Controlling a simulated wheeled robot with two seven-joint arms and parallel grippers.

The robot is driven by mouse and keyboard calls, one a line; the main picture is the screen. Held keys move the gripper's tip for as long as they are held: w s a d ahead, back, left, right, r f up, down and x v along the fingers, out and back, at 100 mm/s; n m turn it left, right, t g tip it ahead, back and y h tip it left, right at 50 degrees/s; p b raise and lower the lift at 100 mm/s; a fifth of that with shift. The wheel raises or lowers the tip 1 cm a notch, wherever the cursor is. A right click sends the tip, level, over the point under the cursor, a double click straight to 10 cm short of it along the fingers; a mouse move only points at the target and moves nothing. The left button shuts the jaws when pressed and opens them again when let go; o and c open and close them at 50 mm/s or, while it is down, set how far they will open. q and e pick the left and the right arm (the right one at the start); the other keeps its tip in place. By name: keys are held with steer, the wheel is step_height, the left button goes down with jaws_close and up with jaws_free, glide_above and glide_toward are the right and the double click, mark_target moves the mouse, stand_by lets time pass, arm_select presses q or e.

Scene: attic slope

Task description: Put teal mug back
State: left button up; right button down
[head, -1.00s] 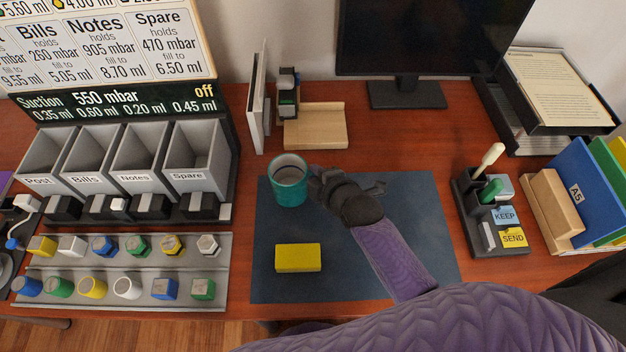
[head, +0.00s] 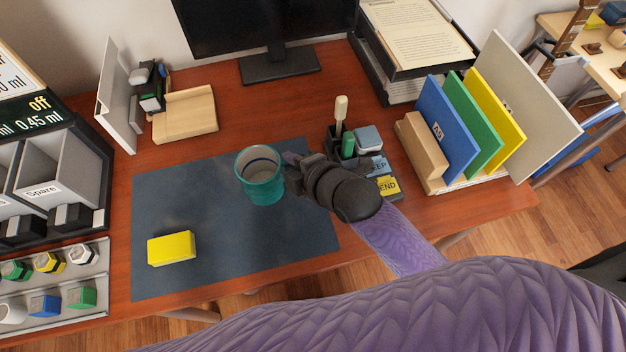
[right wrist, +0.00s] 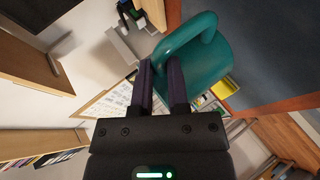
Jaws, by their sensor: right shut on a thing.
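The teal mug (head: 262,185) is upright over the dark blue desk mat (head: 160,205), near its right part. My right gripper (head: 288,174) is at the mug's right side, shut on it. In the right wrist view the two fingers (right wrist: 160,82) close at the handle of the mug (right wrist: 203,68). The mug appears lifted off the mat, but its exact height is hard to tell. My left gripper is not in view.
A yellow block (head: 171,248) lies on the mat. A stamp and pen holder (head: 384,186), a file rack with folders (head: 442,135) and a paper tray (head: 405,55) stand right. A wooden stand (head: 185,113) is behind the mat. Bins (head: 55,170) are left.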

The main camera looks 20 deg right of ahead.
mark_target(272, 174)
steer(key=f+b, duration=0.1)
steer(key=f, duration=0.2)
steer(key=f+b, duration=0.1)
steer(key=f, duration=0.2)
steer(key=f+b, duration=0.1)
steer(key=f, duration=0.2)
steer(key=shift+a+b, duration=0.3)
steer(key=shift+b, duration=0.05)
steer(key=shift+w, duration=0.1)
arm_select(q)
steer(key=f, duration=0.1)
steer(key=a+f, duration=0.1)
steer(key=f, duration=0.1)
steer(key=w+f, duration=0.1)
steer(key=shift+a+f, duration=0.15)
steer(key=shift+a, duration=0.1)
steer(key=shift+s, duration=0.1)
arm_select(e)
steer(key=shift+f, duration=0.1)
steer(key=c, duration=0.6)
jaws_free()
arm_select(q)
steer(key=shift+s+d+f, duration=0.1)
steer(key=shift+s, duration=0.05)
